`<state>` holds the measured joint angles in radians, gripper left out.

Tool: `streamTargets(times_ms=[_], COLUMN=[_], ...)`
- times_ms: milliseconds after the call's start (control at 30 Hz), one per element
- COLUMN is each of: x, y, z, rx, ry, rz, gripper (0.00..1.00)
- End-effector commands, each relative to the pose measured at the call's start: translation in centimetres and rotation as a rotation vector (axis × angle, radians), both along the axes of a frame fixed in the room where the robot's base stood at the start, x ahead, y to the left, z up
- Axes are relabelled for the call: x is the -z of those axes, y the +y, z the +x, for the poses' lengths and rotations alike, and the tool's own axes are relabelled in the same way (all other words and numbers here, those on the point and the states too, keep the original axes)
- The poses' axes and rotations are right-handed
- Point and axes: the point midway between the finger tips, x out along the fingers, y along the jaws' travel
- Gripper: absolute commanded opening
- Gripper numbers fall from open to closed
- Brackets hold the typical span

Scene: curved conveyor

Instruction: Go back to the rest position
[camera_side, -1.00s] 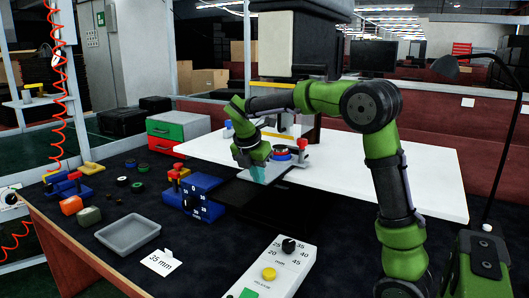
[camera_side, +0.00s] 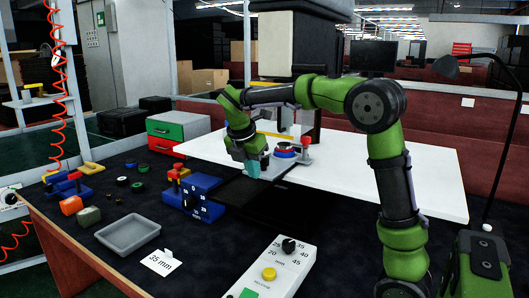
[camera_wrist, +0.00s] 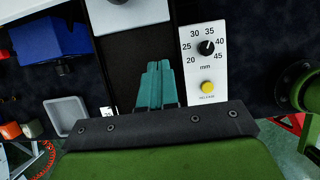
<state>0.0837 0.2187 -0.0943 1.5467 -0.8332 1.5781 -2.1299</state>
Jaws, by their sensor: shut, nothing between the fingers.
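My gripper (camera_side: 253,168) is in the middle of the side view, its teal fingers pointing down above the black conveyor strip (camera_side: 238,193). In the wrist view the teal fingers of my gripper (camera_wrist: 158,75) are together, with nothing between them. The fingers hide part of the dark strip below. My arm bends up and over from the right.
A grey tray (camera_side: 130,246) and a "35 mm" card (camera_side: 160,264) lie at front left. A control panel (camera_side: 272,270) with a dial and yellow button stands in front. A blue device (camera_side: 203,198) is left of the strip. A white table (camera_side: 400,180) is behind.

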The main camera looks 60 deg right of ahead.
Motion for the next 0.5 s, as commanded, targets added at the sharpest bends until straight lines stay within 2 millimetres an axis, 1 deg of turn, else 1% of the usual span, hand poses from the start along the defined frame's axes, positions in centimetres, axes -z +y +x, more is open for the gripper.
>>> streamTargets(times_ms=[33,200,333,500], x=[-1.1,-4.3,-5.8,-6.7], y=[0.5,1.8,2.4,2.7], z=[0.1,0.1,0.1,0.1], rx=[-0.003,-0.004,-0.002,0.034], ry=[-0.003,-0.002,0.001,-0.016], rz=[0.0,0.001,0.0,-0.001], gripper=[0.0,0.0,0.0,0.0])
